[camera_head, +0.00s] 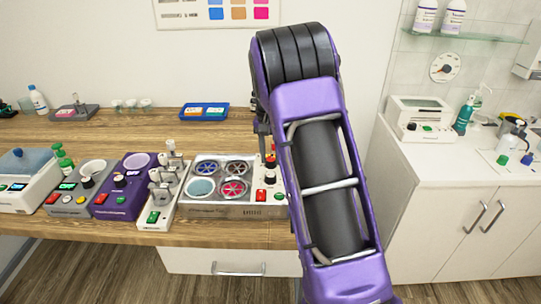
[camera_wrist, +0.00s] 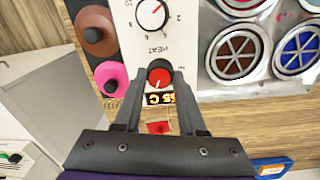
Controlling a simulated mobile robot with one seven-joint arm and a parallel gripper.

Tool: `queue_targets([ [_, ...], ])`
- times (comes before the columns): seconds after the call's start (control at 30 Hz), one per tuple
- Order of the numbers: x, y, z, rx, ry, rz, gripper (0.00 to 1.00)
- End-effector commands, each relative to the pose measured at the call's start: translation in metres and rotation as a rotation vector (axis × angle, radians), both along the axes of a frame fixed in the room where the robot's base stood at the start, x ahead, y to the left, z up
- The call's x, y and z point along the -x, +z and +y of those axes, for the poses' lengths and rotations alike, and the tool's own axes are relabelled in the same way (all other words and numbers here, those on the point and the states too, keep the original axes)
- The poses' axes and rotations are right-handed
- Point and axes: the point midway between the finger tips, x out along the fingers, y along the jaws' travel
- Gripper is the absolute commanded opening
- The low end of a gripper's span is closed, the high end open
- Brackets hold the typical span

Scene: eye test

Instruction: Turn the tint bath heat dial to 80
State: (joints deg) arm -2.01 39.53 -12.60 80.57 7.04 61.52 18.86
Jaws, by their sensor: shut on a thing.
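The tint bath (camera_head: 235,210) stands at the front of the wooden counter, its white control panel at its right end. In the wrist view the panel (camera_wrist: 130,42) is upside down. My gripper (camera_wrist: 158,80) is shut on a round red knob (camera_wrist: 159,73), one finger on each side. The knob also shows in the head view (camera_head: 270,161). A small lit display (camera_wrist: 158,98) beside the red knob seems to read 55 C, partly hidden by a finger.
Coloured cups (camera_wrist: 237,52) sit in the bath close to my gripper. A blue tray (camera_head: 204,111) lies behind. Several devices (camera_head: 120,185) crowd the counter to the left.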

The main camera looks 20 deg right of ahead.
Motion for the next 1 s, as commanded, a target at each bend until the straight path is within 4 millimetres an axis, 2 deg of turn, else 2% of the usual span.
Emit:
queue_targets([
  [0.3,-0.0005,0.0010,-0.0001,0.001,-0.101,-0.001,0.00],
  [0.8,-0.0005,0.0011,-0.0003,0.000,-0.115,-0.002,0.00],
  [0.83,-0.0005,0.0011,-0.0003,0.000,-0.115,-0.002,0.45],
  [0.97,-0.0004,0.0008,-0.0002,0.000,-0.115,-0.001,0.68],
  [1.0,-0.0004,0.0007,-0.0002,0.000,-0.115,-0.001,0.70],
])
